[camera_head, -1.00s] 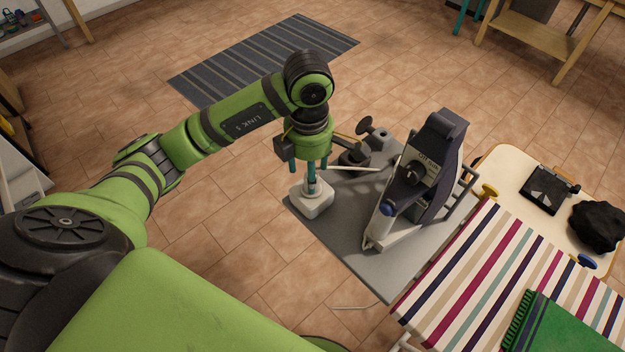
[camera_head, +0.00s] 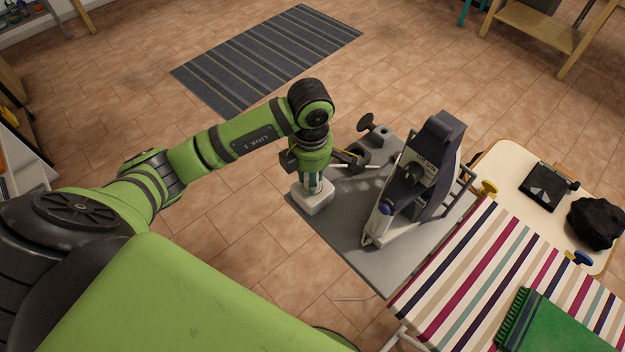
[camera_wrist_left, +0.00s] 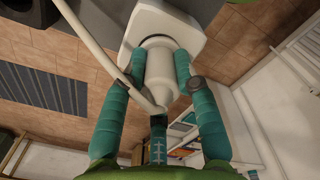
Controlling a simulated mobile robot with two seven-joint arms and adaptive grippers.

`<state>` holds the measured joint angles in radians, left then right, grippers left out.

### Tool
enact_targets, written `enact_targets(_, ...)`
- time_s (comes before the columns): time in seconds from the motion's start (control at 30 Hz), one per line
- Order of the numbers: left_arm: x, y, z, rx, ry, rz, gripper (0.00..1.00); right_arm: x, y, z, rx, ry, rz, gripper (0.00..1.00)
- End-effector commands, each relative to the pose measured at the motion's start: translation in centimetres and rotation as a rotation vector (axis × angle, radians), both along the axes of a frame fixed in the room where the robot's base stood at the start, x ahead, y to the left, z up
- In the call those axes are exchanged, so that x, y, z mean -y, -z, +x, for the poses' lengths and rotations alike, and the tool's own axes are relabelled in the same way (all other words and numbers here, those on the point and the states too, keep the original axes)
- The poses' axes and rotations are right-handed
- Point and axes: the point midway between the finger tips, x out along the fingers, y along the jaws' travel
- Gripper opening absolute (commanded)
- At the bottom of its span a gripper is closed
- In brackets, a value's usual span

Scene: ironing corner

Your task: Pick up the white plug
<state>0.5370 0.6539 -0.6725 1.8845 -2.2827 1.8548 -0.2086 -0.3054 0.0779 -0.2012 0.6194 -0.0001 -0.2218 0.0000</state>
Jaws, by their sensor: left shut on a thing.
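The white plug (camera_wrist_left: 160,72) shows in the left wrist view as a pale rounded body with a white cord (camera_wrist_left: 90,42) curving off to the left. My left gripper (camera_head: 313,187) points straight down, its teal fingers shut on the plug from both sides. The plug's far end is at the dark round recess of a white block (camera_wrist_left: 182,22); I cannot tell how deep it sits. In the head view that white block (camera_head: 318,206) stands on the corner of a grey board (camera_head: 352,242), and the fingers hide the plug. My right gripper is not in view.
A dark upright iron (camera_head: 425,165) in a pale stand is close to the right of the gripper. A dark knobbed fitting (camera_head: 366,122) is behind it. A striped ironing board (camera_head: 490,270) is at the right. Tiled floor is clear to the left.

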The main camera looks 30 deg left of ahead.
Motion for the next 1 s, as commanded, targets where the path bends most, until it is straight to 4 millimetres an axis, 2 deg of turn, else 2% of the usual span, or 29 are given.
enact_targets(0.17, 0.0, -0.1, 0.0, -0.001, 0.000, 0.000, 0.00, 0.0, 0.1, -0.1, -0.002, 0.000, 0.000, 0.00)
enact_targets(0.27, 0.0, -0.9, 0.1, 0.001, 0.001, 0.001, 0.00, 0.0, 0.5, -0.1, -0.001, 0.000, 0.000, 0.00)
enact_targets(0.47, 0.0, -4.8, 0.2, 0.007, 0.002, 0.000, 0.00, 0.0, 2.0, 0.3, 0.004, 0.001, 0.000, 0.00)
enact_targets(0.53, -0.1, -6.5, 0.2, 0.007, 0.001, 0.004, 0.00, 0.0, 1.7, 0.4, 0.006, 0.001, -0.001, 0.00)
enact_targets(0.7, -0.1, -8.9, 0.1, 0.002, 0.001, 0.002, 0.00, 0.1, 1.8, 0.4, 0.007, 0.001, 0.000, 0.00)
enact_targets(1.0, 0.0, -10.1, -0.1, -0.002, 0.000, 0.000, 0.00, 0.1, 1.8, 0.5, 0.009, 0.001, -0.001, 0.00)
